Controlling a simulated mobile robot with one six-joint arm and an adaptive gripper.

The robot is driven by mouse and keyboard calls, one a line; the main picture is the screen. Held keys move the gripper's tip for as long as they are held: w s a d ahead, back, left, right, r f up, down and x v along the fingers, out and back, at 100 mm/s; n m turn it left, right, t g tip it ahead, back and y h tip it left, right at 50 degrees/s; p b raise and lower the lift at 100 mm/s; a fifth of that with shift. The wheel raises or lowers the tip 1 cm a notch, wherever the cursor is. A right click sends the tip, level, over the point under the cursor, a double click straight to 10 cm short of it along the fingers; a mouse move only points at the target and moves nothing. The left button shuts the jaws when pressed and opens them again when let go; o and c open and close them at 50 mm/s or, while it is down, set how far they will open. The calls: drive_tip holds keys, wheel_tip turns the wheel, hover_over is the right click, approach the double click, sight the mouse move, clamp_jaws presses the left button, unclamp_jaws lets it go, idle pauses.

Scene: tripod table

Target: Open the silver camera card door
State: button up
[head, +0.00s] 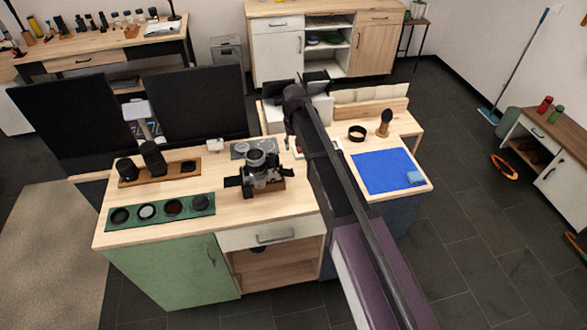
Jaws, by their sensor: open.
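The silver camera (259,171) sits near the middle of the wooden worktable (215,228). It has a silver and black body, with dark parts sticking out on both sides and a wooden piece under its right side. Its card door is too small to make out. My dark arm rises from the bottom right, just right of the camera, to a joint at the table's back edge. I cannot make out my gripper; the arm's far end is hidden or unclear among dark parts behind that joint.
A green tray (199,212) with several round lens parts lies front left. A wooden tray (128,184) with black lenses stands behind it. Right of my arm are a blue mat (380,180) with a blue block, a black ring (357,133) and a brush (385,122). Dark screens stand back left.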

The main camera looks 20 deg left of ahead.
drive_tip(key=b, duration=1)
approach(288, 172)
drive_tip(key=shift+w+d+f, duration=0.1)
drive_tip(key=shift+d+f, duration=0.3)
drive_tip(key=shift+f, duration=0.55)
drive_tip(key=shift+w+d+f, duration=0.1)
drive_tip(key=shift+d+f, duration=0.25)
drive_tip(key=shift+f, duration=0.6)
drive_tip(key=shift+d+f, duration=0.4)
drive_tip(key=shift+f, duration=0.55)
clamp_jaws()
unclamp_jaws()
drive_tip(key=shift+d, duration=0.1)
